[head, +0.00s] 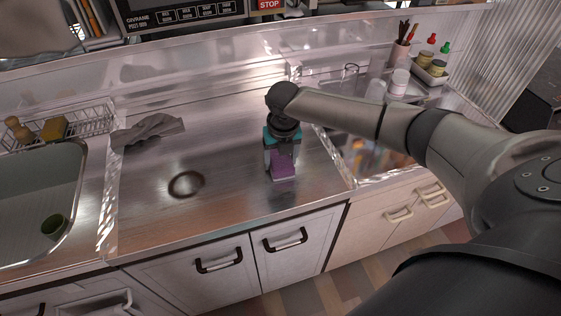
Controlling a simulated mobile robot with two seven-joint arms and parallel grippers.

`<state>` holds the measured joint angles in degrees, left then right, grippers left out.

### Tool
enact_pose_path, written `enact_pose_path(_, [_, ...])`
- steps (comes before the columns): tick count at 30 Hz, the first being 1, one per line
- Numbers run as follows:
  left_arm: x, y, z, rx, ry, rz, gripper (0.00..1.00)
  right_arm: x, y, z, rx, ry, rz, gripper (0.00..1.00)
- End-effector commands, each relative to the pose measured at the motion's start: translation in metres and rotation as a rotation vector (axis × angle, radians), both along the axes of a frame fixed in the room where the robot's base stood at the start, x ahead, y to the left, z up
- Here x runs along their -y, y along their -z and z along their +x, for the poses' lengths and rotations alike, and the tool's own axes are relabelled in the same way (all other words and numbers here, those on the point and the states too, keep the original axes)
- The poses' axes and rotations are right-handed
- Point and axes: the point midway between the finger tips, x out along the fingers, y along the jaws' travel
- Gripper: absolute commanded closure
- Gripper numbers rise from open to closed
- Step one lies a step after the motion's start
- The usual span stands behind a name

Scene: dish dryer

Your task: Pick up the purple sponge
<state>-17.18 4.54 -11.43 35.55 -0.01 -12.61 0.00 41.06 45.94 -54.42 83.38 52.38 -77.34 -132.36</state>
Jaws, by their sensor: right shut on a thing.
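The purple sponge (283,164) is at the middle of the metal counter, toward its front edge. My right gripper (281,163) points down and is shut on the purple sponge. The gripper's fingers are at the sponge's sides and its body hides the top and back of it. A dim reflection shows on the counter below the sponge. I cannot tell whether the sponge touches the counter. My left gripper is not in view.
A grey cloth (148,131) lies at the left of the counter beside a wire rack (88,122). A tray of bottles (430,72) stands at back right. The counter left of the gripper is mostly clear.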

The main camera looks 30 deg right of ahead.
Motion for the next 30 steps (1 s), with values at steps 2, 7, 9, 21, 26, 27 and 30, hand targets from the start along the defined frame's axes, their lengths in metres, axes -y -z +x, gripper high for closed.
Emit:
enact_pose_path(2, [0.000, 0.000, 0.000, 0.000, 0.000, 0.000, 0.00, 0.000, -0.001, 0.000, 0.001, 0.000, 0.000, 0.81])
enact_pose_path(7, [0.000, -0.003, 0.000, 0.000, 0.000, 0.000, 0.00, 0.000, -0.009, 0.001, 0.002, 0.000, 0.000, 0.81])
enact_pose_path(9, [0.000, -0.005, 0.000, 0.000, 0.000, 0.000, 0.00, 0.000, -0.017, 0.001, 0.003, 0.001, 0.000, 0.81])
enact_pose_path(21, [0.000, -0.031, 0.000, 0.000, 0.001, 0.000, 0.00, 0.000, -0.121, 0.001, 0.006, 0.000, -0.001, 0.81])
enact_pose_path(26, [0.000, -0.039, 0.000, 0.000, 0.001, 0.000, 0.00, 0.000, -0.161, 0.001, 0.004, 0.001, 0.001, 0.81])
enact_pose_path(27, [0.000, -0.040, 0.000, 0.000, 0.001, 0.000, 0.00, 0.000, -0.169, 0.001, 0.003, 0.001, 0.000, 0.81])
enact_pose_path(30, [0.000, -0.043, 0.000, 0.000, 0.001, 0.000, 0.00, 0.000, -0.184, 0.001, 0.004, 0.001, 0.001, 0.81])
